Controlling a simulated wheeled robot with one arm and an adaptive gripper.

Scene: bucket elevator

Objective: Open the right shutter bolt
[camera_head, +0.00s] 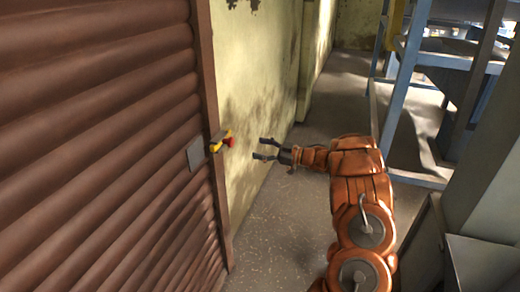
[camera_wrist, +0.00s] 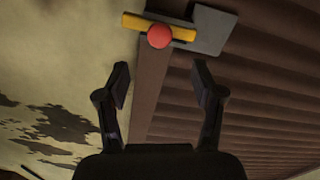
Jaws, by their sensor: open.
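The shutter bolt is a yellow bar (camera_head: 219,140) with a red knob (camera_head: 229,143), mounted at the right edge of the brown shutter (camera_head: 110,120) beside a grey plate (camera_head: 196,153). In the wrist view the red knob (camera_wrist: 160,36) stands in front of the yellow bar (camera_wrist: 182,32), with the grey plate (camera_wrist: 210,30) to its right. My gripper (camera_head: 264,149) is open and empty, to the right of the knob and apart from it. In the wrist view my gripper's two fingertips (camera_wrist: 159,78) point toward the knob, with a gap between.
A yellowish wall (camera_head: 250,90) with worn patches adjoins the shutter frame. Blue metal framing (camera_head: 395,105) stands to the right of my arm. Grey floor (camera_head: 275,235) is clear between the shutter and my arm.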

